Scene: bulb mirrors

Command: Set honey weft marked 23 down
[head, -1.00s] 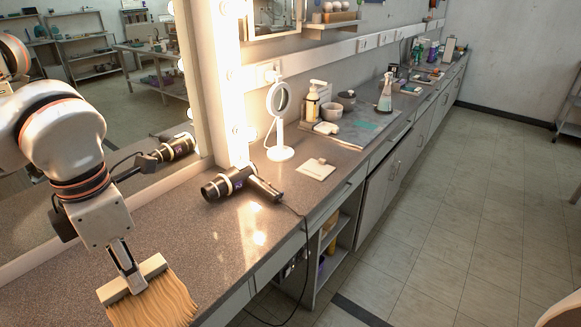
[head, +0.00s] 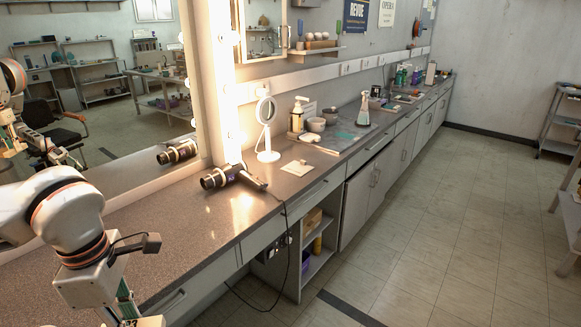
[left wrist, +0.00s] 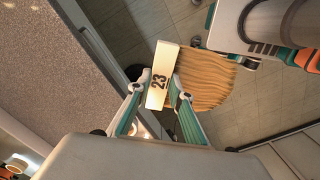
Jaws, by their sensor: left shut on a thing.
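The honey weft marked 23 has a pale band (left wrist: 157,97) bearing the black number and wavy honey-coloured hair (left wrist: 208,82). My left gripper (left wrist: 163,82) is shut on the band in the left wrist view, one teal finger on each side. The hair spreads to the right over the tiled floor, beside the counter. In the head view my left gripper (head: 128,312) is at the lower left, in front of the counter's edge. Only a bit of the band (head: 151,321) shows there; the hair is below the frame. My right gripper is not seen.
The speckled counter (head: 150,235) is bare at its near end. A hair dryer (head: 222,176), a small card (head: 298,168) and a round mirror on a stand (head: 267,130) stand farther along, before bottles and bowls. The dryer's cord hangs over the edge.

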